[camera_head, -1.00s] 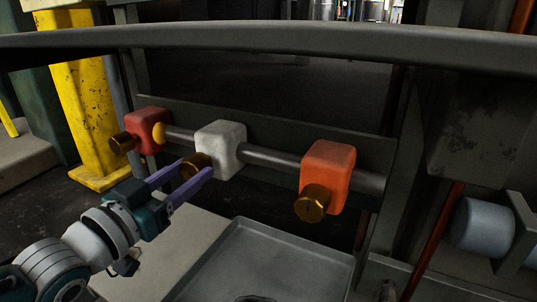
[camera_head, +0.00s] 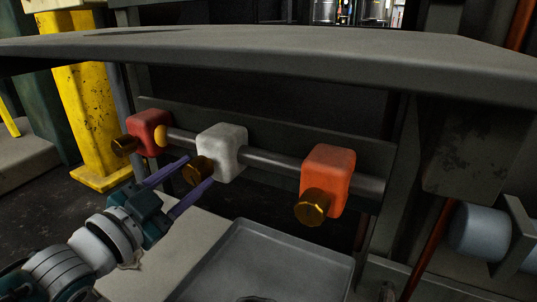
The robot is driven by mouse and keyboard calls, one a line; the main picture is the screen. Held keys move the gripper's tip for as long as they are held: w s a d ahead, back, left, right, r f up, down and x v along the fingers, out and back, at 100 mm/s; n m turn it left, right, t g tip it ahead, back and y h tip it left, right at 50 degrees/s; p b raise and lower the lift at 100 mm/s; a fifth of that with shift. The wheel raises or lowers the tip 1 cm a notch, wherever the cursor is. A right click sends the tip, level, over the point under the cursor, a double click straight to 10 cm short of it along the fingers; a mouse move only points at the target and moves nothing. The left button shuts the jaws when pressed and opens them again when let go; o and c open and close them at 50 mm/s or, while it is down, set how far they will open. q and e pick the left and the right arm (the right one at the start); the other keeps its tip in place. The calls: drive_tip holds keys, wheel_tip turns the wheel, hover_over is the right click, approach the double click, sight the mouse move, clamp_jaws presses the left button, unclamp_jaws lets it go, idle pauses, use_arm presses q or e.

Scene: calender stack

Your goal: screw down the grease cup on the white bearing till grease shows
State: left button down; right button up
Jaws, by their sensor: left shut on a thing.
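The white bearing (camera_head: 229,142) is the middle of three blocks on a grey shaft. Its brass grease cup (camera_head: 198,171) sticks out at its lower left front. My left gripper (camera_head: 200,170) comes in from the lower left. Its two purple fingers lie on either side of this cup and are shut on it. I cannot see any grease around the white bearing. My right gripper is not in view.
A red bearing (camera_head: 150,128) with a brass cup and a yellow blob beside it is at left. An orange bearing (camera_head: 328,172) with a brass cup (camera_head: 312,207) is at right. A grey tray (camera_head: 262,262) lies below. A grey beam (camera_head: 270,50) crosses above.

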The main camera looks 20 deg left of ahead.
use_arm(q)
drive_tip(key=shift+m, duration=0.6)
drive_tip(key=shift+c, duration=1.5)
unclamp_jaws()
drive_tip(key=shift+s, duration=0.25)
drive_tip(key=s+p, duration=0.4)
drive_tip(key=s, duration=0.5)
drive_tip(key=shift+s+a, duration=0.25)
drive_tip(key=shift+a, duration=0.1)
